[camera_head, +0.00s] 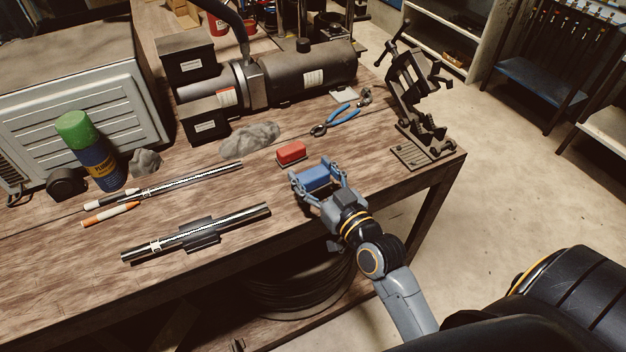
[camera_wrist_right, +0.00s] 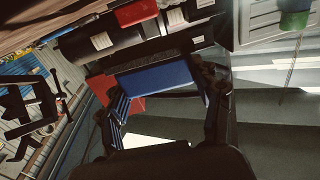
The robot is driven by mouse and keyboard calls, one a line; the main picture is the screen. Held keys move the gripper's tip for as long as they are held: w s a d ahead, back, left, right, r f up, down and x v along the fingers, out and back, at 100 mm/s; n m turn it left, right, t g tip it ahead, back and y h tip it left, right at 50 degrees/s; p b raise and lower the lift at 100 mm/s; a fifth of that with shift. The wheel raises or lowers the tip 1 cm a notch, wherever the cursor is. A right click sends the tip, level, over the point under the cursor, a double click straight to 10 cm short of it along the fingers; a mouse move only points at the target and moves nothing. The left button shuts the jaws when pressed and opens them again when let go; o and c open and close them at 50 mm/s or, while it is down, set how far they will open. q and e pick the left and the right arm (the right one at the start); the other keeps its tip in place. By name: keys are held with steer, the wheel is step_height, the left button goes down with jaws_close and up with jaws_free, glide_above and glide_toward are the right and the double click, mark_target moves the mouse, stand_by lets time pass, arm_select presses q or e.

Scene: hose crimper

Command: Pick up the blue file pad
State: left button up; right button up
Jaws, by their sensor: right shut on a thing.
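The blue file pad (camera_head: 315,178) is a small blue block between the fingers of my right gripper (camera_head: 318,181), near the front edge of the wooden workbench (camera_head: 80,275). In the right wrist view the blue file pad (camera_wrist_right: 157,86) spans the gap between both fingers of the right gripper (camera_wrist_right: 160,95), which is shut on it. In the head view I cannot clearly tell whether the pad is touching the bench or just above it. My left gripper is in neither view.
A red block (camera_head: 291,152) lies just behind the pad. Blue-handled pliers (camera_head: 343,121), a grey rag (camera_head: 250,138) and a black vise-like tool (camera_head: 417,110) stand or lie further back. Metal tubes (camera_head: 196,235) lie to the left. Bare bench lies left of the gripper.

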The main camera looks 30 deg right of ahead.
arm_select(q)
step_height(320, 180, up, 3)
steer(key=p, duration=0.3)
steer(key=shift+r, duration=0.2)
arm_select(e)
steer(key=s+a+r, duration=0.5)
steer(key=s+r, duration=0.3)
steer(key=s, duration=0.3)
steer(key=shift+s+r, duration=0.15)
steer(key=shift+s, duration=0.1)
steer(key=shift+a, duration=0.1)
arm_select(q)
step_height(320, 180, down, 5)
steer(key=b, duration=0.4)
steer(key=shift+b, duration=0.3)
arm_select(e)
step_height(320, 180, down, 9)
steer(key=d+m+h, duration=0.1)
steer(key=shift+s+d+r+h, duration=0.15)
steer(key=shift+s+d+h, duration=0.1)
steer(key=shift+s+h, duration=0.05)
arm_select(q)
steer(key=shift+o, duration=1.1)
